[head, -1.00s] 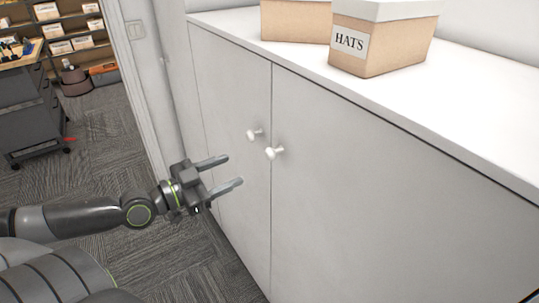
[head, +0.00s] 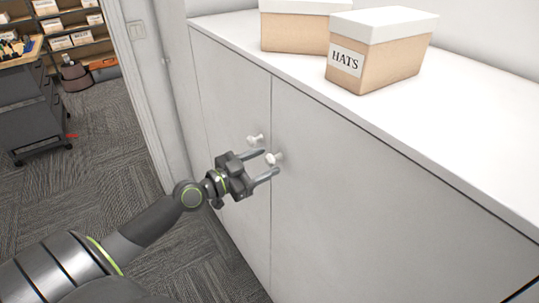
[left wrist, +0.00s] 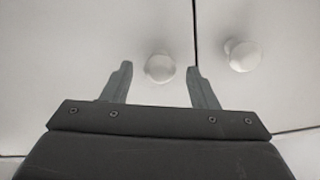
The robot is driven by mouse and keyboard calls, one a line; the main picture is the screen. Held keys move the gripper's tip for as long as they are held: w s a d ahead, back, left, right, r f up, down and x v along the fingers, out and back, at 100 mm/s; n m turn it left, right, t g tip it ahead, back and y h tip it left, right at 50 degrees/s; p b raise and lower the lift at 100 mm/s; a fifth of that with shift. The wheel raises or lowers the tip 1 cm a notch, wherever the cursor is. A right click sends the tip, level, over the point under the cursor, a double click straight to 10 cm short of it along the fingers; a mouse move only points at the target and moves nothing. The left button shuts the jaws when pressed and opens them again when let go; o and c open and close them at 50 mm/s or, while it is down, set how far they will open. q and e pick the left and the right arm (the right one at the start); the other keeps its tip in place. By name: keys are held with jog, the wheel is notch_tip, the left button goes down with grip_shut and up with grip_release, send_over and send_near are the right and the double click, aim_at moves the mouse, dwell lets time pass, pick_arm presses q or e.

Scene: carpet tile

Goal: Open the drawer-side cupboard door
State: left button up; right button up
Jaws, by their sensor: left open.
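The white cupboard has two shut doors, a left door (head: 228,95) on the side of the grey drawer unit and a right door (head: 350,190). Each has a round white knob near the middle seam: the left knob (head: 254,140) and the right knob (head: 274,158). My left gripper (head: 269,162) is open and empty in front of the doors, close to the knobs. In the left wrist view the left knob (left wrist: 160,68) shows between the two fingertips, and the right knob (left wrist: 243,55) is right of the right finger. Contact cannot be told. My right gripper is out of view.
Two lidded boxes, one labelled HATS (head: 375,60), stand on the white cupboard top (head: 450,130). The grey drawer unit (head: 30,110) on casters stands through the doorway at the left. Grey carpet (head: 110,175) in front of the cupboard is clear.

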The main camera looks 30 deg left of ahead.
pick_arm(q)
jog(key=shift+p+x, duration=0.3)
jog(key=shift+x, duration=0.9)
grip_shut()
